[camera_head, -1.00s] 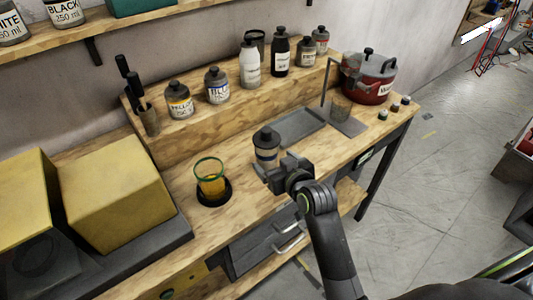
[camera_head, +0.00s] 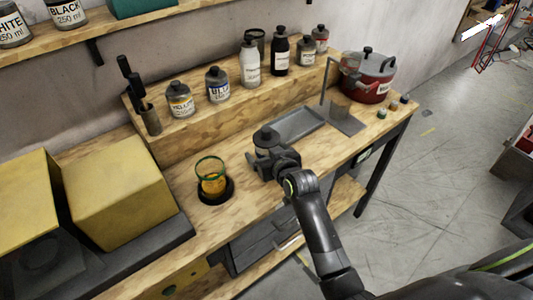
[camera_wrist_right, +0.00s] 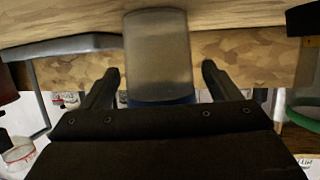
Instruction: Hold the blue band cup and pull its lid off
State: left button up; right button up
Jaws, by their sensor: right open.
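The blue band cup (camera_head: 264,153) is a grey cup with a dark knobbed lid (camera_head: 266,136), upright on the wooden bench. My right gripper (camera_head: 272,160) is level with it, close on its near side and hiding part of it. In the right wrist view the cup body (camera_wrist_right: 158,58) stands between the two spread fingers of the right gripper (camera_wrist_right: 160,82), with a gap on each side. A strip of the blue band (camera_wrist_right: 160,101) shows above the gripper's dark body, which hides the rest, including the lid. My left gripper is not in view.
A green-rimmed glass with orange content (camera_head: 211,181) sits left of the cup. A grey tray (camera_head: 297,125) lies behind right. Bottles stand on the raised shelf (camera_head: 212,125). A red pot (camera_head: 368,83) is at the right end. Bare bench lies in front.

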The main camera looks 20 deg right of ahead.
aim_at(267, 129)
jog(key=c, duration=1.1)
notch_tip(267, 129, up, 10)
jog(key=shift+b, duration=0.4)
